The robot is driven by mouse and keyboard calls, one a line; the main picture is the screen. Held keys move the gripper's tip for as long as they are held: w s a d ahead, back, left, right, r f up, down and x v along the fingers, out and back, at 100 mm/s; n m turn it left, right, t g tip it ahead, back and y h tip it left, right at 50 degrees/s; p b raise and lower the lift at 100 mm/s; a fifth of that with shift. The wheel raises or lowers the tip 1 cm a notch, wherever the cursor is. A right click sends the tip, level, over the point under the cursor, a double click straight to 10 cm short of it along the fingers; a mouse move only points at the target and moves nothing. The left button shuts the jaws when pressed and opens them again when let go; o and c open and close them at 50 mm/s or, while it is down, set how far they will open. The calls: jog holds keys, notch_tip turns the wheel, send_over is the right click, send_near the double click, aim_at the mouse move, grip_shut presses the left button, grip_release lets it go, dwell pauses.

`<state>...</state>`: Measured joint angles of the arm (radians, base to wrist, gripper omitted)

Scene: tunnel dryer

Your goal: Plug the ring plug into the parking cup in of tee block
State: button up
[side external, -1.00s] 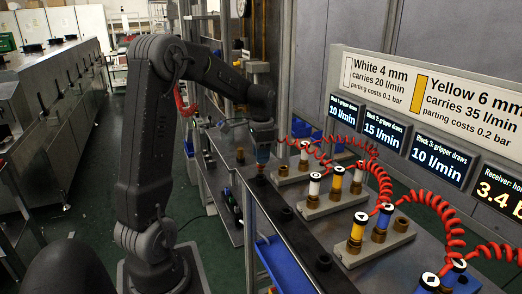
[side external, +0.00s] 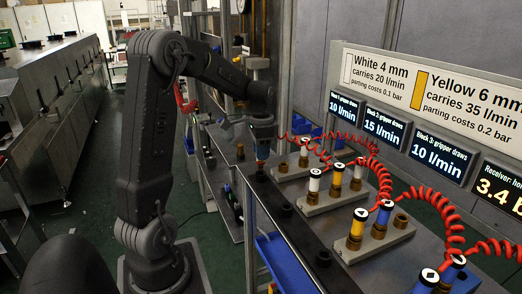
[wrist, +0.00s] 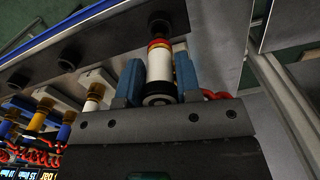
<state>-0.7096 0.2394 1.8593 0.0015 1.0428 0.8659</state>
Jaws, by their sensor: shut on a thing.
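My gripper (wrist: 158,72) is shut on the ring plug (wrist: 160,66), a white cylinder with red and yellow bands at its far end and a black end near the jaws. The blue fingers stand on either side of it. In the side external view my gripper (side external: 263,145) hangs over the far part of the dark rail, and its fingers largely hide the plug. A black parking cup (wrist: 160,25) lies just beyond the plug's banded end. I cannot tell whether they touch. Tee blocks (side external: 325,206) with brass sockets stand right of the rail.
The dark rail (side external: 304,236) carries other black cups (side external: 323,258). White, yellow and blue plugs (side external: 357,228) stand in the blocks, with coiled red hoses (side external: 440,205) arching over them. Blue bins (side external: 280,262) lie below the rail. Display screens line the right.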

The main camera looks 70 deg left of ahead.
jog(key=shift+f, duration=1.6)
jog(key=o, duration=1.1)
jog(key=shift+r, duration=0.1)
notch_tip(320, 180, up, 14)
jog(key=shift+f, duration=0.15)
jog(key=shift+d, duration=0.1)
jog(key=s+d+r+t+y, duration=0.1)
jog(key=s+d+t, duration=0.25)
jog(key=d, duration=1.25)
jog(key=s+d+f, duration=0.1)
jog(key=s+d, duration=0.2)
jog(key=s+d+f+n+t, duration=0.1)
jog(key=s+d, duration=0.2)
jog(key=d, duration=0.1)
jog(key=s+d+f+t+h, duration=0.1)
jog(key=s+d+f, duration=0.1)
jog(key=s+d, duration=0.1)
jog(key=shift+s+d+n, duration=0.1)
jog(key=shift+d+n, duration=0.25)
jog(key=shift+n, duration=0.05)
